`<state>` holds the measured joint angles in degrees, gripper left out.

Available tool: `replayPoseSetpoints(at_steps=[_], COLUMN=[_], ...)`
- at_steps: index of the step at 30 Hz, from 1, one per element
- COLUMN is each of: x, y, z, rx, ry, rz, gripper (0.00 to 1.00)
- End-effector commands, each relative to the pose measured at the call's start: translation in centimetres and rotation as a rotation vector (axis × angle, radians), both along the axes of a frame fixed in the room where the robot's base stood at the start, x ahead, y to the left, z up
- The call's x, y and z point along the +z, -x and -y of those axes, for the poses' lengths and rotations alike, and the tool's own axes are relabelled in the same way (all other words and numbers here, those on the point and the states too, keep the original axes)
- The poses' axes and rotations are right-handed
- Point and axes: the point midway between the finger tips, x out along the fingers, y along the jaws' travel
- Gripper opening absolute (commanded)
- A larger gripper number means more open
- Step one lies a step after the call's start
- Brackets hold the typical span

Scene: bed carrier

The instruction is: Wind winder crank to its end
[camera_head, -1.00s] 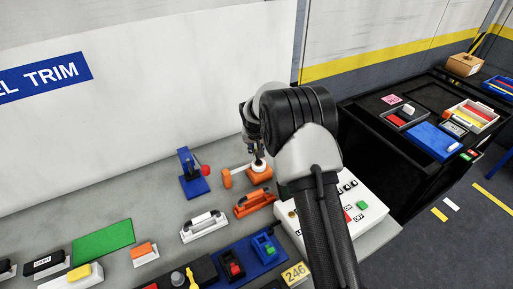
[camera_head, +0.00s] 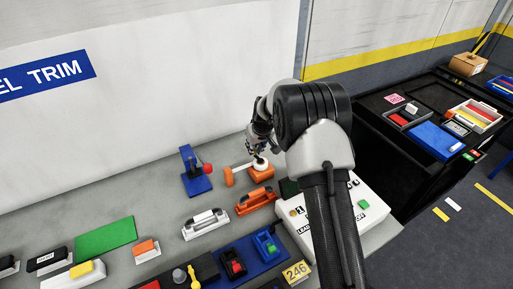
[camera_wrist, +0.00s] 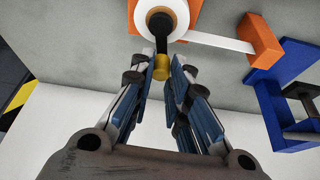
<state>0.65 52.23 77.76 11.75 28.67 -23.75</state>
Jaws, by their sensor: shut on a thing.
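The winder (camera_head: 261,175) has an orange body and a white reel (camera_wrist: 148,24) with a black crank arm (camera_wrist: 159,27) across its middle. A yellow crank knob (camera_wrist: 162,68) sits at the crank's end, toward me in the wrist view. My gripper (camera_wrist: 163,66) is shut on this knob, with its blue-lined fingers on either side. In the head view my gripper (camera_head: 258,150) is above and behind the reel, and the knob is hidden. A white strap (camera_wrist: 215,42) runs from the reel to an orange block (camera_wrist: 261,40).
An orange-handled piece (camera_head: 255,201) and a white control box (camera_head: 345,210) are close in front and to the right. The white wall panel (camera_head: 150,90) rises behind the bench.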

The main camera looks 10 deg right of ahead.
Motion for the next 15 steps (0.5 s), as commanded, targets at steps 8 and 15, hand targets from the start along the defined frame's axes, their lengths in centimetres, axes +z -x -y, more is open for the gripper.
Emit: replayPoseSetpoints(at_steps=[8, 15], x=[-0.5, -0.3], y=[0.5, 1.1], z=[-0.6, -1.1], rx=[0.261, 0.492], ry=[-0.001, 0.001], rz=[0.002, 0.003], gripper=[0.00, 0.00])
